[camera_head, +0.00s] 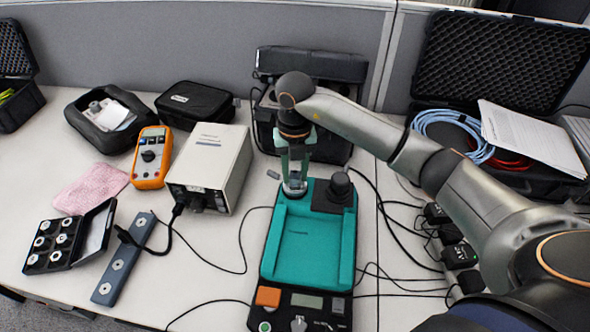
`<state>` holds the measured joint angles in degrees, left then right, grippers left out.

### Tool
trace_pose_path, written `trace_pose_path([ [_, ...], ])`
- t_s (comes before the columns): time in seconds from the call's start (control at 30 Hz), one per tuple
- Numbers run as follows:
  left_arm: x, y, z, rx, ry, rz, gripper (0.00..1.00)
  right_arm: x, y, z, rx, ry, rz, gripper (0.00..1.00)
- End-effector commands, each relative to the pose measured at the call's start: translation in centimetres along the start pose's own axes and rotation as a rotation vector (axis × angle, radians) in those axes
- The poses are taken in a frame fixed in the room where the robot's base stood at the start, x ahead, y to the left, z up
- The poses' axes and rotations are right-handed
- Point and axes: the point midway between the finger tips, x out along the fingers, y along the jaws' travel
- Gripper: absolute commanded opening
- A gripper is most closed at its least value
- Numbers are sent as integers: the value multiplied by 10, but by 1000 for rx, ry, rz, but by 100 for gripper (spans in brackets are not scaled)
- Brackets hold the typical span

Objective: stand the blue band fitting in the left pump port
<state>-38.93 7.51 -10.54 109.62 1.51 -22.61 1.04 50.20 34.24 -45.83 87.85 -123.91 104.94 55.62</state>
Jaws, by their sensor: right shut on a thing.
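The pump (348,245) is a teal-topped unit in the middle of the table, with a long recessed tray and dark controls at its near end. Its left port (294,190) is a pale ring at the far left corner. A black round knob-like part (340,186) stands at the far right corner. My right gripper (295,168) points down over the left port, shut on a small greyish fitting (296,176), which I take for the blue band fitting. Its band colour is too small to tell. The fitting looks upright at the ring; how deep it sits is hidden. My left gripper is out of view.
A black case of several fittings (82,226) and a grey bar with round holes (123,258) lie at left. A white box (210,165), an orange multimeter (151,157) and a pink cloth (90,188) stand behind. Cables (395,235) run right of the pump.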

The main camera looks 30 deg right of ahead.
Motion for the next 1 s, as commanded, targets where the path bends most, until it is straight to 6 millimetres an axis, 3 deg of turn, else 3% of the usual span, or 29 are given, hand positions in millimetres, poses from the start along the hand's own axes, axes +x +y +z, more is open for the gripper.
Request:
trace_pose_path([
  [0.97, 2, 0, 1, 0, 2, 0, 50, 4, 0, 0, 1, -1, 1, 0],
  [1.0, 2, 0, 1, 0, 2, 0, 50, 4, 0, 0, 1, -1, 1, 37],
])
